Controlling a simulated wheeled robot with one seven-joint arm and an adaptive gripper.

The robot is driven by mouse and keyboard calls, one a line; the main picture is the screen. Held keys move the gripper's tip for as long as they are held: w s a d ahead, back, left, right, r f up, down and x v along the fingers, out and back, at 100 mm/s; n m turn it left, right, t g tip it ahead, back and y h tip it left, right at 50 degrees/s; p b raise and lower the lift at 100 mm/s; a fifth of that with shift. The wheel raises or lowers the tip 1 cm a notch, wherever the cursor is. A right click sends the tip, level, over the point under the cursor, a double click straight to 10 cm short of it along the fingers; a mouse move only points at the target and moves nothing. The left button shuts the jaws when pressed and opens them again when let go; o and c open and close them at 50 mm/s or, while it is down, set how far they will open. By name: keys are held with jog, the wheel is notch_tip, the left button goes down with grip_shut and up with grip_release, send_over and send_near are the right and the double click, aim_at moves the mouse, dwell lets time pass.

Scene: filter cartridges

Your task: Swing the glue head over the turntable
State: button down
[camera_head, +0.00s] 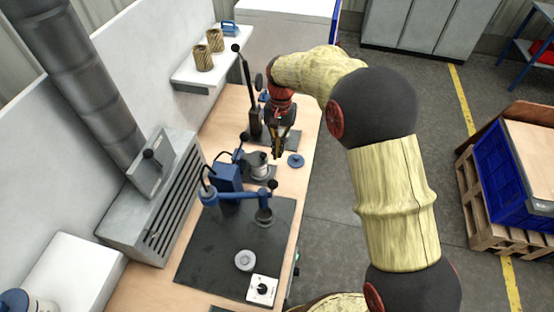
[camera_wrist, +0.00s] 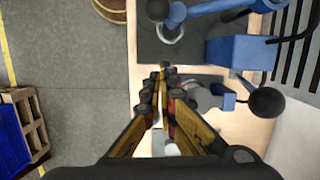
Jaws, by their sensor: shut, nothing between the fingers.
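The blue swing arm (camera_head: 237,194) stands on the dark mat on the bench. Its outer end carries a grey round head (camera_head: 264,216) with a black knob above. A pale grey disc (camera_head: 245,260), which looks like the turntable, lies on the mat nearer the camera, apart from the head. In the wrist view, the blue arm (camera_wrist: 205,9) and its grey head (camera_wrist: 170,33) show at the top, beyond my fingertips. My gripper (camera_head: 277,154) is shut and empty, pointing down above the bench beyond the swing arm. Its closed fingers (camera_wrist: 164,72) touch nothing that I can see.
A blue box (camera_head: 227,177) and a grey cylinder fixture (camera_head: 258,166) stand close to my gripper. A tall black lever (camera_head: 246,75) rises behind it. A small blue disc (camera_head: 295,160) lies to the right. A white button box (camera_head: 262,289) sits at the mat's near edge.

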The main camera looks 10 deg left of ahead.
jog(key=s+f, duration=0.5)
jog(key=f, duration=0.4)
jog(key=shift+s+a+f+p, duration=0.25)
jog(key=shift+s+f+p, duration=0.05)
jog(key=shift+s+p, duration=0.05)
jog(key=s+a+m+y+p, duration=0.1)
jog(key=s+a+m+p, duration=0.1)
jog(key=s+m, duration=0.4)
jog(key=s+a+m+t+y+p, duration=0.1)
jog(key=s+m, duration=0.4)
jog(key=s, duration=1.1)
jog(key=shift+s+a+m+p, duration=0.15)
jog(key=shift+a+m+p, duration=0.25)
jog(key=shift+a+p, duration=0.45)
